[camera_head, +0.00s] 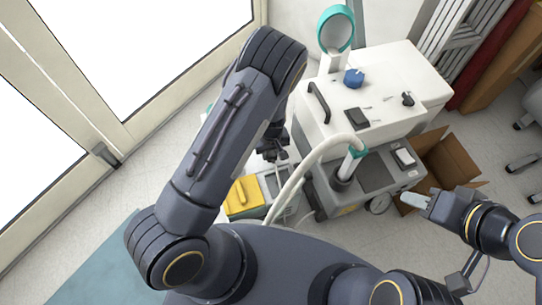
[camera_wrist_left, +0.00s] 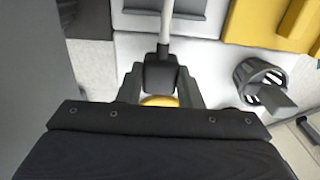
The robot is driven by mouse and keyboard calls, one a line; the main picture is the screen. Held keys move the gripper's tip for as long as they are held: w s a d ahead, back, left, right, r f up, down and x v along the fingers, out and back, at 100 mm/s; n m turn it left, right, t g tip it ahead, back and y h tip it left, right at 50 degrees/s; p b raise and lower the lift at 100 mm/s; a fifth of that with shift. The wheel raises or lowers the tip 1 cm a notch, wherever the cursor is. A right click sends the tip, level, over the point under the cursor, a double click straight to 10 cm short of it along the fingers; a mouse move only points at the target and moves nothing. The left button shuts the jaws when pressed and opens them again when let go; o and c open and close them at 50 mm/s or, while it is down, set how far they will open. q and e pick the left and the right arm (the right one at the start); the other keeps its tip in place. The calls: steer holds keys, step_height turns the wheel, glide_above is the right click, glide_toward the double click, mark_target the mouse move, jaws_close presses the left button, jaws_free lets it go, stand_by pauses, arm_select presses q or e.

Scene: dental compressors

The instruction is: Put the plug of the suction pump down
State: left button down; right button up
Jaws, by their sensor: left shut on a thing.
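My left gripper (camera_head: 273,150) is above the floor, left of the white machine, and mostly hidden by its own arm in the head view. In the left wrist view (camera_wrist_left: 160,95) it is shut on a black plug (camera_wrist_left: 160,74). A pale cable (camera_wrist_left: 165,28) runs from the plug toward the top of that view. An orange-yellow part shows at the plug's near end. In the head view I cannot make out the plug. My right gripper (camera_head: 418,199) is at the right, beside an open cardboard box; its jaw state is unclear.
A white machine (camera_head: 390,75) stands behind a lower grey unit (camera_head: 378,170) with a pale hose (camera_head: 308,165). A yellow item (camera_head: 242,196) lies left of the grey unit. The cardboard box (camera_head: 445,162) is at the right. Windows line the left; bare floor (camera_head: 165,150) lies before them.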

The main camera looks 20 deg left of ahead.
arm_select(q)
steer(key=shift+f, duration=0.65)
arm_select(e)
steer(key=shift+f, duration=0.4)
arm_select(q)
steer(key=shift+f+b, duration=0.4)
steer(key=shift+f, duration=0.15)
arm_select(e)
steer(key=shift+f, duration=0.4)
arm_select(q)
steer(key=shift+f, duration=0.1)
arm_select(e)
steer(key=shift+f, duration=0.1)
arm_select(q)
steer(key=c, duration=1)
jaws_free()
